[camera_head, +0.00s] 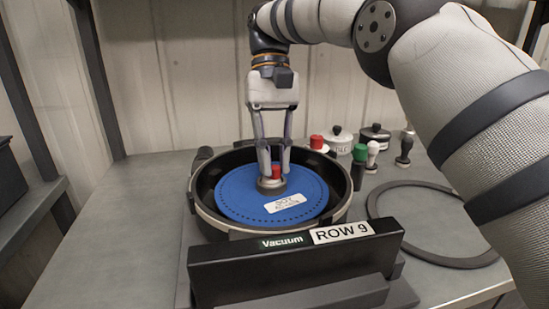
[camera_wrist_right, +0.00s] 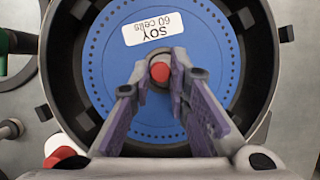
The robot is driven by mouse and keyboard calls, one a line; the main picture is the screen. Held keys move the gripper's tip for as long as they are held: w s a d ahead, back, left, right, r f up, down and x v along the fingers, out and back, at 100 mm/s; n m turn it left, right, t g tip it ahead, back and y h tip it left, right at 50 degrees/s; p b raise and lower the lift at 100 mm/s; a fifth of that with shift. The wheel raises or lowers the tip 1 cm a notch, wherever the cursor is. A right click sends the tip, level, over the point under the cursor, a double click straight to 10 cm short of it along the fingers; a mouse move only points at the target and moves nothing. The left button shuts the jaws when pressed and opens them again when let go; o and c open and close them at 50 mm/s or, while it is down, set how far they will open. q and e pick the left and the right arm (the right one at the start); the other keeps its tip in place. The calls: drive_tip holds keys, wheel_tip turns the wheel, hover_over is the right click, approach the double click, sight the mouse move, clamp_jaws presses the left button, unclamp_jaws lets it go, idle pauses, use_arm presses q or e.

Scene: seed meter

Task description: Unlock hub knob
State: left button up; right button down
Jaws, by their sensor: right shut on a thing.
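The hub knob (camera_head: 275,172) is a small red cap on a grey hub at the centre of a blue seed disc (camera_head: 237,192). The red knob (camera_wrist_right: 160,71) also shows in the right wrist view, between the fingertips. The disc carries a white "SOY 60 cells" label and lies inside the round black meter housing (camera_head: 338,205). My right gripper (camera_head: 272,172) points down from above, its fingers closed on the hub knob from both sides. In the right wrist view my right gripper (camera_wrist_right: 158,78) has its fingertips around the knob. My left gripper is not in view.
A black "Vacuum ROW 9" front panel (camera_head: 225,273) stands before the housing. A dark ring (camera_head: 450,260) lies on the table at right. Behind it stand several small knobbed tools, including a green-topped one (camera_head: 359,165), and lidded pots (camera_head: 374,137). The table's left side is clear.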

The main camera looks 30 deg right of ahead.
drive_tip(key=shift+a+n+h, duration=0.1)
drive_tip(key=shift+n+h, duration=0.2)
drive_tip(key=shift+n, duration=0.6)
drive_tip(key=c, duration=1.5)
unclamp_jaws()
drive_tip(key=shift+c, duration=0.2)
